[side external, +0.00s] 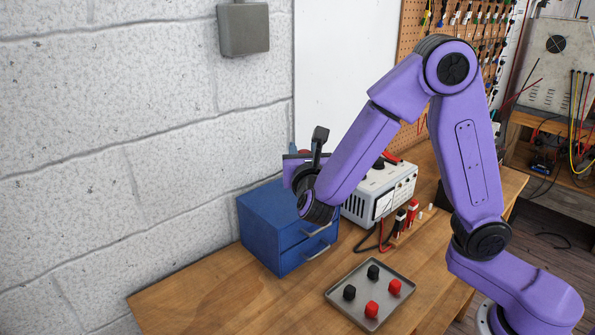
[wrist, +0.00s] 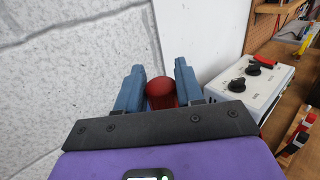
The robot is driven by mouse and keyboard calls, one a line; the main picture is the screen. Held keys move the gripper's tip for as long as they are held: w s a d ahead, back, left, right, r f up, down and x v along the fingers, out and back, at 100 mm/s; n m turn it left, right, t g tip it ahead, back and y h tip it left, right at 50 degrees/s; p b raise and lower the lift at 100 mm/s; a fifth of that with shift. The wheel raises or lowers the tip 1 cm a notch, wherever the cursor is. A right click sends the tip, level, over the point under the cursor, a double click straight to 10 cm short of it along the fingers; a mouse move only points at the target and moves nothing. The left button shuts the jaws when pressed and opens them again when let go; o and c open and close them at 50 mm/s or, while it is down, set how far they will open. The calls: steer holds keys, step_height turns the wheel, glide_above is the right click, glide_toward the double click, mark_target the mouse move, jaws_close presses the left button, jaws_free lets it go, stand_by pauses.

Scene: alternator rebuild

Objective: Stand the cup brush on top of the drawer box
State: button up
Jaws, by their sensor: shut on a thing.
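The blue drawer box (side external: 279,246) stands on the bench against the wall, with two drawers and pale handles on its front. My gripper (wrist: 160,87) is above and behind the box's top in the side view, mostly hidden by my own wrist. In the wrist view its two blue fingers are shut on a red, rounded thing (wrist: 160,86), which I take to be the cup brush. Only its red rounded end shows. Its lower part is hidden behind the gripper's dark bar, so I cannot tell whether it touches the box.
A grey instrument with dials (side external: 380,192) stands right of the box, with red and black leads beside it. A metal tray (side external: 340,296) with red and black knobs lies in front. The block wall (side external: 140,150) is close behind the box. Bare bench lies left of the tray.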

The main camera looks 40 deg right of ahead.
steer(key=shift+w+a+f, duration=0.1)
steer(key=shift+w+f, duration=0.2)
steer(key=shift+f, duration=0.55)
steer(key=shift+w+d+f, duration=0.1)
steer(key=shift+w+f, duration=0.2)
steer(key=shift+f, duration=0.6)
steer(key=shift+w+a+f, duration=0.1)
steer(key=shift+w+f, duration=0.2)
steer(key=shift+f, duration=0.55)
steer(key=shift+f, duration=0.15)
steer(key=o, duration=1.1)
steer(key=shift+c, duration=0.2)
steer(key=shift+s+a, duration=0.1)
steer(key=v, duration=1.1)
steer(key=shift+s+a, duration=0.3)
